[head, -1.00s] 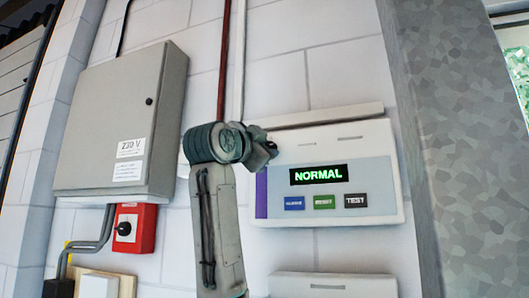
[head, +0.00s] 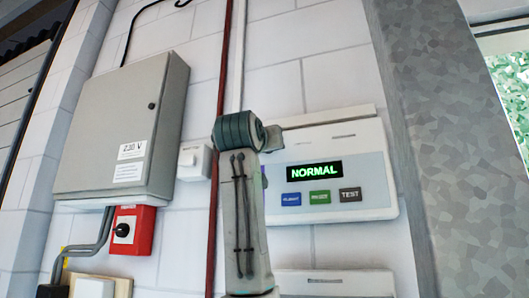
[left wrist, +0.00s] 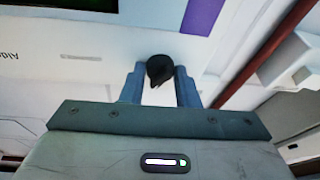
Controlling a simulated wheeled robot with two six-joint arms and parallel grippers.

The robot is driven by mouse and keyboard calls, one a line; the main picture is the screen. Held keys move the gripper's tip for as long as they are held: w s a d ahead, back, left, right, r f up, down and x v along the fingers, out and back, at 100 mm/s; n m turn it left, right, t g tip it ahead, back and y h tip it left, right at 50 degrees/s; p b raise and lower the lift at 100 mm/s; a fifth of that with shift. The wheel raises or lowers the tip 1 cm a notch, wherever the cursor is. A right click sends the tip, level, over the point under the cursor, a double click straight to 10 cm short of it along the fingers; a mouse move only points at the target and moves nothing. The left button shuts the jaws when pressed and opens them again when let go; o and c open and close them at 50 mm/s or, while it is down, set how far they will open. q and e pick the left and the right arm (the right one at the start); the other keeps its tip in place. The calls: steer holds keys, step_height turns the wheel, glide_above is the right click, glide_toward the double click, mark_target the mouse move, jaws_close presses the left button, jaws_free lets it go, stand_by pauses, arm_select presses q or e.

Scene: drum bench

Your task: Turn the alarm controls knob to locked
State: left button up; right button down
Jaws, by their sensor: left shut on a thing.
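The alarm panel (head: 378,172) is a white box on the wall with a green NORMAL display and three buttons. It also shows upside down in the left wrist view (left wrist: 110,45), with a purple strip and part of a label reading "Ala". A small black knob (left wrist: 159,67) sits between the blue-grey fingers of my left gripper (left wrist: 160,77), which is shut on it. Which way the knob points I cannot tell. In the head view my left arm stands in front of the panel's left end and hides the knob and fingertips. My right gripper is not in view.
A grey 230 V cabinet (head: 110,120) hangs at left, with a red switch box (head: 133,230) below. A small white box (head: 194,161) and a dark red pipe (head: 219,90) are left of my arm. A grey column (head: 430,150) stands right of the panel.

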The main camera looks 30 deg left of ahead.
arm_select(q)
steer(key=n, duration=0.3)
steer(key=n+g+y, duration=0.1)
steer(key=n, duration=0.2)
steer(key=shift+d+r+g+y, duration=0.15)
steer(key=shift+g+y, duration=0.15)
steer(key=shift+n, duration=0.3)
steer(key=o, duration=0.7)
steer(key=shift+s+b, duration=0.1)
steer(key=shift+b, duration=0.25)
steer(key=b+v, duration=0.5)
steer(key=v, duration=0.5)
steer(key=shift+s+d+b, duration=0.2)
steer(key=shift+s+b, duration=0.05)
steer(key=shift+b, duration=0.1)
